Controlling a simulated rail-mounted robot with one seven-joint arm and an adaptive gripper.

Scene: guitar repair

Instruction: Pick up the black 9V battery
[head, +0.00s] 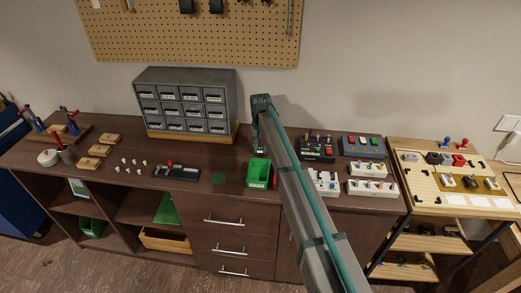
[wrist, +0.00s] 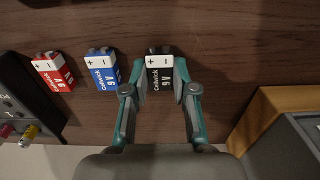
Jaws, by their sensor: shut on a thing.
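The black 9V battery (wrist: 160,68) stands out in the wrist view, with a white band bearing plus and minus marks at its terminal end. My gripper (wrist: 160,84) is shut on it, one teal fingertip against each long side. I cannot tell whether the battery still touches the dark wooden surface. In the head view, my arm's end reaches over the worktop near the drawer cabinet, and the battery cannot be made out there.
A blue battery (wrist: 101,68) and a red battery (wrist: 52,70) lie to the left in the wrist view. The grey drawer cabinet (head: 185,98) stands at the back on a wooden base. Pedals (head: 318,148) stand to the right.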

